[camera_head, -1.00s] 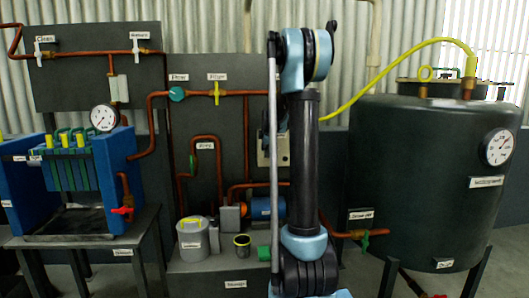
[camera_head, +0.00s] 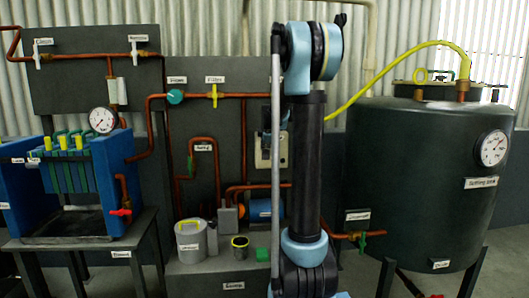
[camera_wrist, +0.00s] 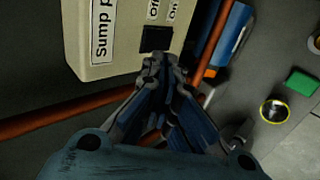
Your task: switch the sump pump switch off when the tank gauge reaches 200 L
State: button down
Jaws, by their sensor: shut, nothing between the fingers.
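The sump pump switch box (camera_wrist: 92,38) is cream, lettered "Sump p…", with "Off" and "On" marks. Its black switch (camera_wrist: 156,38) lies just beyond my gripper's fingertips (camera_wrist: 163,66) in the wrist view. The fingers are shut and empty; I cannot tell whether they touch the switch. In the head view the box (camera_head: 282,150) is partly hidden behind my arm. The tank gauge (camera_head: 493,148) is a round white dial on the dark settling tank (camera_head: 410,165) at the right. Its needle points up and right, but the figures are too small to read.
Copper pipes (camera_wrist: 60,118) run beneath the switch box. A blue motor (camera_head: 262,209), a grey bucket (camera_head: 191,243) and a small green block (camera_head: 262,254) are low beside my arm. A blue filter press (camera_head: 85,170) stands left. A yellow hose (camera_head: 385,68) arches to the tank.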

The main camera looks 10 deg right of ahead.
jog(key=v, duration=0.7)
jog(key=shift+w+r, duration=0.4)
jog(key=s+a+f+m+g, duration=0.1)
jog(key=s+f+m, duration=0.4)
jog(key=s, duration=1.1)
jog(key=s+a+f+m+g, duration=0.1)
jog(key=s+f+m+g, duration=0.2)
jog(key=s+f, duration=0.9)
jog(key=s+a+f+m+g, duration=0.1)
jog(key=s+f+m, duration=0.7)
jog(key=s, duration=1.3)
jog(key=shift+f+m+g, duration=0.15)
jog(key=shift+m+g, duration=0.45)
jog(key=shift+g, duration=0.3)
jog(key=shift+s, duration=0.15)
